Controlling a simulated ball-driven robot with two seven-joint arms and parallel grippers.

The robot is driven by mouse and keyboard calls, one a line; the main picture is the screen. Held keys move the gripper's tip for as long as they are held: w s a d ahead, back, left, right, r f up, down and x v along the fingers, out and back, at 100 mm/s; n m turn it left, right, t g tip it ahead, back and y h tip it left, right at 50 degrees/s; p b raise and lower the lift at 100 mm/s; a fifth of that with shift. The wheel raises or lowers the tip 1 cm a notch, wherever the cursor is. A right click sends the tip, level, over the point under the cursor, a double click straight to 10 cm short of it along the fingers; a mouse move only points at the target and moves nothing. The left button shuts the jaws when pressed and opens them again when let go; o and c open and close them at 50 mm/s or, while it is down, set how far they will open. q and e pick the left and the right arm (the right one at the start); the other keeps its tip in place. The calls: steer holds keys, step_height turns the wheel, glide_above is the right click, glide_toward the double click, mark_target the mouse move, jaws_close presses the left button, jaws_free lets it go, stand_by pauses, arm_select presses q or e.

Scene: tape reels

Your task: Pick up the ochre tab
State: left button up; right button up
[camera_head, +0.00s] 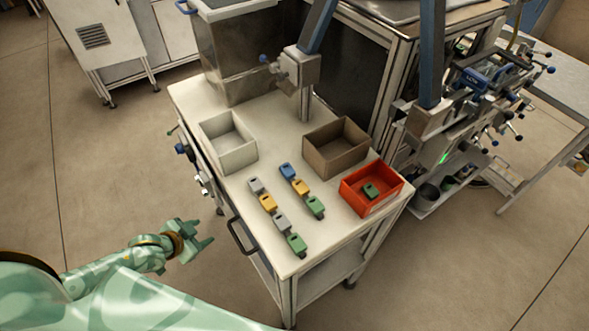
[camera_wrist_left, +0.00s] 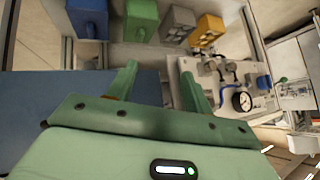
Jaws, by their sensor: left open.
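Two ochre tabs lie on the pale table (camera_head: 213,103). One ochre tab (camera_head: 267,203) is in the left row between two grey tabs, and another ochre tab (camera_head: 300,187) is in the right row between a blue tab and a green tab. My left gripper (camera_head: 204,236) is open and empty, out to the left of the table's front corner and apart from the tabs. Its two fingers (camera_wrist_left: 157,78) show spread in the left wrist view with nothing between them. My right gripper is not in view.
A white box (camera_head: 228,154), a brown box (camera_head: 336,165) and a red box (camera_head: 388,181) holding a green tab stand around the rows. A black handle (camera_head: 238,240) sticks out at the table's left side. The wrist view shows a gauge (camera_wrist_left: 242,101).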

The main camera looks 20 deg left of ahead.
arm_select(q)
steer(key=w+d+r+t+h+p, duration=0.1)
steer(key=w+d+r+h, duration=0.2)
steer(key=r, duration=0.8)
steer(key=m+h+p, duration=0.1)
steer(key=h+p, duration=0.1)
steer(key=h, duration=0.1)
glide_toward(300, 186)
steer(key=shift+b+x, duration=1.15)
steer(key=shift+x, duration=0.1)
steer(key=shift+w+d+f, duration=0.15)
steer(key=shift+w+f, duration=0.2)
steer(key=shift+f, duration=0.1)
steer(key=b+x, duration=0.1)
steer(key=x, duration=0.3)
steer(key=shift+w+d, duration=0.2)
steer(key=shift+d, duration=0.15)
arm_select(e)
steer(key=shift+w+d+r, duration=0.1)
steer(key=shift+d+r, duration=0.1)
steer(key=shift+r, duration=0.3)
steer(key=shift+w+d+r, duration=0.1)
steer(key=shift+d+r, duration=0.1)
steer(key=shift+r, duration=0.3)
arm_select(q)
steer(key=c, duration=0.7)
